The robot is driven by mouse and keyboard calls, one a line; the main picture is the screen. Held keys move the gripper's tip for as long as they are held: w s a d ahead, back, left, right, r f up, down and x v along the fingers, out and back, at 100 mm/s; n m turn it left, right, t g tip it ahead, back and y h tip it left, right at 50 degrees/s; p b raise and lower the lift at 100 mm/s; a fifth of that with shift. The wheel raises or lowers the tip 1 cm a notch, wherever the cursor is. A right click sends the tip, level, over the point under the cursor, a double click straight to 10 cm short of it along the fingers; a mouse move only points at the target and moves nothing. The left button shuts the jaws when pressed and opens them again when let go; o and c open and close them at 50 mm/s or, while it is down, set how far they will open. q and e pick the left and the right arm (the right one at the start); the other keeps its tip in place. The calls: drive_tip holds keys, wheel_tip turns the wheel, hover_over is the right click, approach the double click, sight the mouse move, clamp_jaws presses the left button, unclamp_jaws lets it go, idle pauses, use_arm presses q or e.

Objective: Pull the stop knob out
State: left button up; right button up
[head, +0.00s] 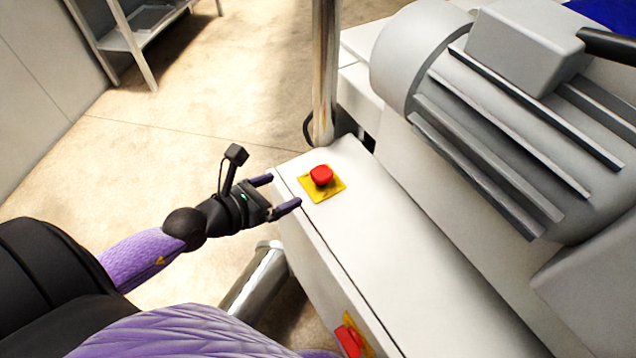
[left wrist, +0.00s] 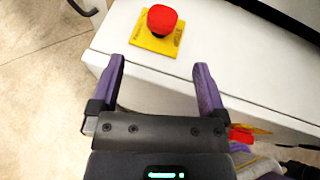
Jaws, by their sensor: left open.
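The red stop knob (head: 321,175) stands on a yellow square plate (head: 330,191) on top of the white machine housing, near its far left corner. My left gripper (head: 285,193) is open and empty, just left of the knob, with its fingers pointing toward it. In the left wrist view the knob (left wrist: 162,19) is ahead of the two spread purple fingers (left wrist: 158,78), a little beyond their tips and not touched. My right gripper is not in view.
A second red knob (head: 349,340) on a yellow plate is on the housing's front side. A metal post (head: 325,75) rises behind the first knob. A large grey motor (head: 510,120) is at the right. A metal shelf (head: 140,30) stands far back left.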

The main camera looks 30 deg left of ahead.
sight(320, 173)
use_arm(q)
drive_tip(key=shift+m, duration=0.3)
drive_tip(key=b+x, duration=0.3)
drive_tip(key=x, duration=0.6)
drive_tip(key=shift+d+r, duration=0.15)
drive_tip(key=shift+r, duration=0.05)
drive_tip(key=shift+w+d, duration=0.1)
drive_tip(key=shift+w, duration=0.4)
drive_tip(key=shift+c, duration=0.4)
drive_tip(key=c, duration=1.2)
clamp_jaws()
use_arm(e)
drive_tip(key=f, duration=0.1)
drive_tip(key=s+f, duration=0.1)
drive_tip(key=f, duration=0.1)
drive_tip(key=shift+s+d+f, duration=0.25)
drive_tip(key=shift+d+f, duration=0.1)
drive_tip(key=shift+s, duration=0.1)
